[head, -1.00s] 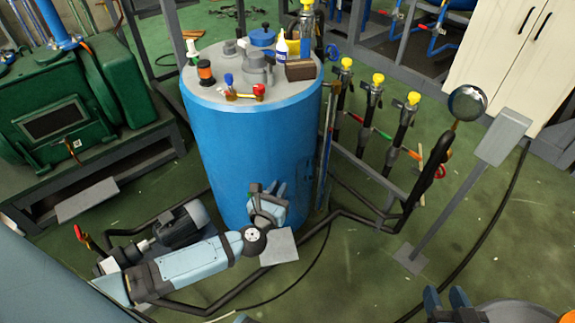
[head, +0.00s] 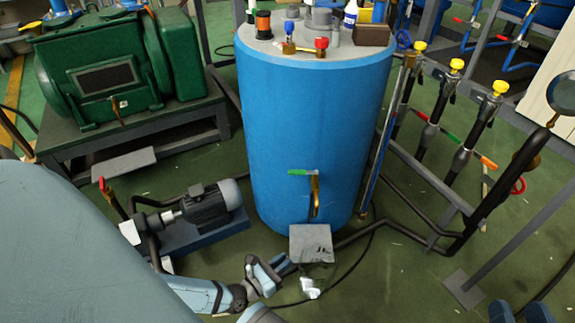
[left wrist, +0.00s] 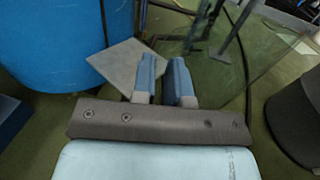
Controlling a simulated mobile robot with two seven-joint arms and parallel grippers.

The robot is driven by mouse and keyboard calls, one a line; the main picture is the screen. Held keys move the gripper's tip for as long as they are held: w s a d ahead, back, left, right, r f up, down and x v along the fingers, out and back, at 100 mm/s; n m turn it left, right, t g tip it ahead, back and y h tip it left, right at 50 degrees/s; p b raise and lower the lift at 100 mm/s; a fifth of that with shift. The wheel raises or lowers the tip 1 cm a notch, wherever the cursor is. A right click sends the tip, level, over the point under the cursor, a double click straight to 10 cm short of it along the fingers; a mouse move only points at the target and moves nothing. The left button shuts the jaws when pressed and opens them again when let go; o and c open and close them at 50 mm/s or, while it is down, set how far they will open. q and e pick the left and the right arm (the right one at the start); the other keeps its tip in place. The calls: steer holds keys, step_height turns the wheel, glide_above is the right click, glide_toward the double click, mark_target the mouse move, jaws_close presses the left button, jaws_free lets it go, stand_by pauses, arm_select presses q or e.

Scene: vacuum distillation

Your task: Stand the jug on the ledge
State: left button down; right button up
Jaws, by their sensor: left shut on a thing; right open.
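A clear, see-through vessel, apparently the jug (head: 311,287), shows mostly as bright glints low in the head view. My left gripper (head: 279,268) is shut on it from the left, seemingly at its handle. In the left wrist view my left gripper (left wrist: 165,72) has clear glass (left wrist: 225,75) beyond and to the right of its fingers. A flat grey square plate, apparently the ledge (head: 310,243), is in front of the blue tank. It also shows left of the fingers in the wrist view (left wrist: 118,66). My right gripper (head: 521,313) is open at the bottom right, partly cut off.
The blue tank (head: 310,130) stands behind the plate, with a green-handled valve (head: 314,190) low on its front. A pump motor (head: 212,205) is at the left. Black pipes (head: 370,232) run along the right. Another grey plate (head: 122,164) is by the green machine.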

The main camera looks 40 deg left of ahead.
arm_select(q)
steer(key=w+a+f+b, duration=0.2)
steer(key=w+a, duration=0.7)
steer(key=w, duration=0.2)
steer(key=shift+w+a, duration=0.15)
steer(key=shift+w, duration=0.1)
arm_select(e)
steer(key=shift+w+d+r+n+t, duration=0.1)
steer(key=shift+w+d+n+t, duration=0.4)
steer(key=shift+n, duration=0.3)
steer(key=shift+a+r+y, duration=0.15)
steer(key=shift+r+y, duration=0.05)
steer(key=shift+y, duration=0.1)
arm_select(q)
steer(key=shift+f, duration=0.4)
arm_select(e)
steer(key=shift+f, duration=0.2)
arm_select(q)
steer(key=c, duration=1.1)
jaws_free()
steer(key=shift+o, duration=0.2)
arm_select(e)
steer(key=shift+r, duration=0.1)
